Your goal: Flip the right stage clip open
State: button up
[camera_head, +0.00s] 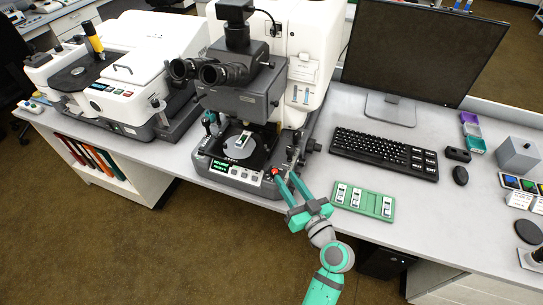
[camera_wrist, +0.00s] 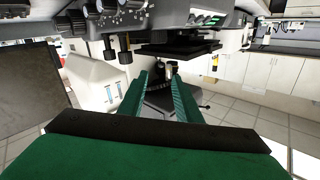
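The microscope (camera_head: 240,85) stands in the middle of the bench in the head view. Its round grey stage (camera_head: 233,153) carries a slide (camera_head: 243,139). The right stage clip is too small to make out in either view. My gripper (camera_head: 285,178) is in front of the microscope's right front corner, to the right of and nearer than the stage. Its two green fingers point toward the microscope. In the wrist view my gripper (camera_wrist: 158,76) is open, with nothing between the fingers. A dark flat plate (camera_wrist: 178,48) shows beyond the fingertips.
A red knob (camera_head: 275,171) is close to my left fingertip in the head view. A green slide tray (camera_head: 374,204) lies right of my gripper. The keyboard (camera_head: 384,150), mouse (camera_head: 460,175) and monitor (camera_head: 410,50) are farther right. A white instrument (camera_head: 120,75) stands left.

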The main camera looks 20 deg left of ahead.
send_near(264, 141)
jog(key=shift+w+a+r, duration=0.1)
jog(key=shift+w+a, duration=0.1)
jog(key=shift+a, duration=0.35)
jog(key=shift+w+a+r, duration=0.1)
jog(key=shift+w+a, duration=0.15)
jog(key=shift+a, duration=0.35)
grip_shut()
